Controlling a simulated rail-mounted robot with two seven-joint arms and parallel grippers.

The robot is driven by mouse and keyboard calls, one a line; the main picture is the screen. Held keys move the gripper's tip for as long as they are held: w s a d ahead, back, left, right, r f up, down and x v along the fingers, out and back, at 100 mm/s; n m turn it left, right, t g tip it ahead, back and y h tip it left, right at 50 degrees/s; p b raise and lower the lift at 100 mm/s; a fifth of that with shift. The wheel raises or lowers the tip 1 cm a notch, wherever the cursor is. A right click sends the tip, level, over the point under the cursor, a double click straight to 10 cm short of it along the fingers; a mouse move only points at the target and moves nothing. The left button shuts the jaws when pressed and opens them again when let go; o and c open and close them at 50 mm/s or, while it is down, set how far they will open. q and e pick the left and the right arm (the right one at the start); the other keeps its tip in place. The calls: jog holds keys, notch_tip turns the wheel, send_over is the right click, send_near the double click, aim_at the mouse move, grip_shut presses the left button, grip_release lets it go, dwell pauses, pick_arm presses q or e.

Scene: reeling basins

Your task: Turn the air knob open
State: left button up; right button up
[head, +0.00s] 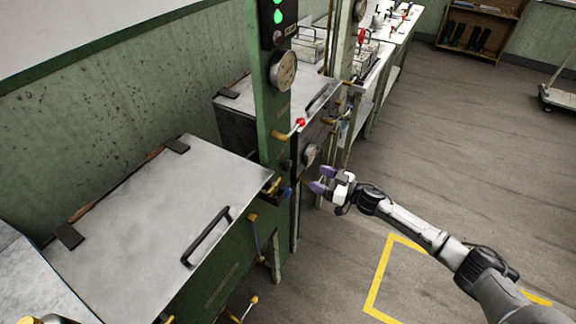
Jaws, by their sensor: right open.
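My right gripper (321,180) reaches in from the right with its purple fingertips apart and nothing between them. It points left at the green column (270,100) and appears a short way from its lower part. Small controls sit on and beside this column: a dark knob (286,165), a blue knob (287,193) and a brass lever with a red ball end (300,122). No label is readable, so I cannot tell which one is the air knob. My left gripper is out of view.
A metal-lidded basin (160,225) with a black handle stands at the left. A round gauge (283,71) and green lights (278,15) are on the column. Another lidded basin (310,95) stands behind it. The floor (450,150) at the right is largely clear, with a cart (560,97) far off.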

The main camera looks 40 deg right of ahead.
aim_at(290, 166)
jog(key=b+x, duration=0.2)
jog(key=x, duration=1)
jog(key=shift+c, duration=0.9)
jog(key=c, duration=0.7)
jog(key=shift+r, duration=0.1)
